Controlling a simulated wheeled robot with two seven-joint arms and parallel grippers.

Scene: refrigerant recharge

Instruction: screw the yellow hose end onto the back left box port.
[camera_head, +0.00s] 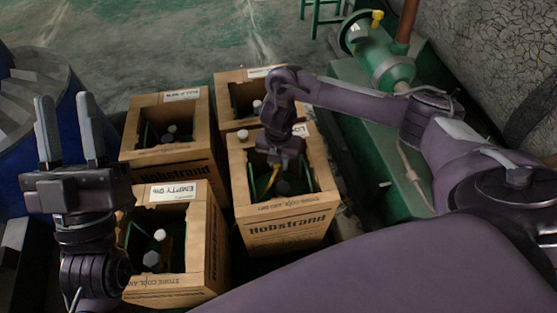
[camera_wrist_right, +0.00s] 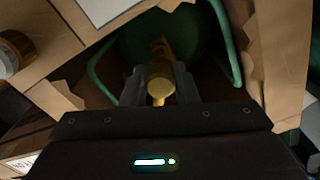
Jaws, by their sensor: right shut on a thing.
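My right gripper (camera_head: 277,162) reaches down into the front right box (camera_head: 287,222) and is shut on the yellow hose end (camera_wrist_right: 160,84). In the right wrist view the brass-yellow fitting sits between the two fingers (camera_wrist_right: 156,88). A bit of yellow hose (camera_head: 272,178) shows below the gripper in the head view. My left gripper (camera_head: 67,105) is open and empty, fingers up, left of the boxes.
An open box (camera_head: 232,78) stands at the back right, and one marked EMPTY (camera_head: 215,245) at the front left. The cardboard walls stand close around my right gripper. A blue drum (camera_head: 62,100) is at the left, green machinery (camera_head: 385,60) at the right.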

